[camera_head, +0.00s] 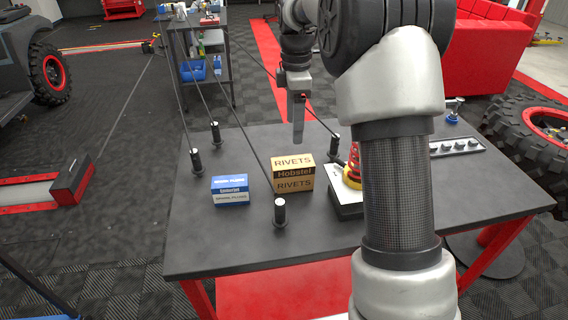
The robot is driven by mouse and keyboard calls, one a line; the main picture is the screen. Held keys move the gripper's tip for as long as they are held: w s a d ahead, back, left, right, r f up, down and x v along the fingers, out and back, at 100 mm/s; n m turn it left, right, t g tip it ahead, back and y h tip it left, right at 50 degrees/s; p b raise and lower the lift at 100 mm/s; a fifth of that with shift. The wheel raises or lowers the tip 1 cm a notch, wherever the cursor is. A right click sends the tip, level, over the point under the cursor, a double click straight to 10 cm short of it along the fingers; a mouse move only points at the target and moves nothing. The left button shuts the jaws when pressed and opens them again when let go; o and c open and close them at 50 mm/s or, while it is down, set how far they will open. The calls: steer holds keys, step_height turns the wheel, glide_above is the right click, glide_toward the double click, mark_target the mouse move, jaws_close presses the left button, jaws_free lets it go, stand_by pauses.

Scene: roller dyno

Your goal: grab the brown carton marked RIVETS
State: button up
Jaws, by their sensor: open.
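The brown carton marked RIVETS (293,173) stands on the dark table (230,242), near its middle. Its top and front carry the word RIVETS, with a black band marked Hobstel between. My gripper (298,132) hangs above and behind the carton, pointing down, apart from it. The jaws are open and empty, seen nearly edge-on. My arm covers the right middle of the table.
A blue and white box (230,190) stands left of the carton. Black posts with thin rods stand around, one (280,212) close in front.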

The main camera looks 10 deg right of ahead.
mark_target(293, 160)
steer(key=shift+n, duration=0.3)
step_height(293, 160, down, 13)
steer(key=b, duration=0.3)
steer(key=shift+w, duration=0.15)
steer(key=shift+s+a+f+b, duration=0.15)
steer(key=shift+f+b, duration=0.35)
steer(key=shift+f, duration=0.85)
steer(key=shift+s+f+b, duration=0.1)
steer(key=shift+f+b, duration=0.35)
steer(key=shift+f, duration=0.9)
steer(key=shift+c, duration=0.3)
steer(key=shift+r, duration=0.15)
steer(key=c, duration=1.2)
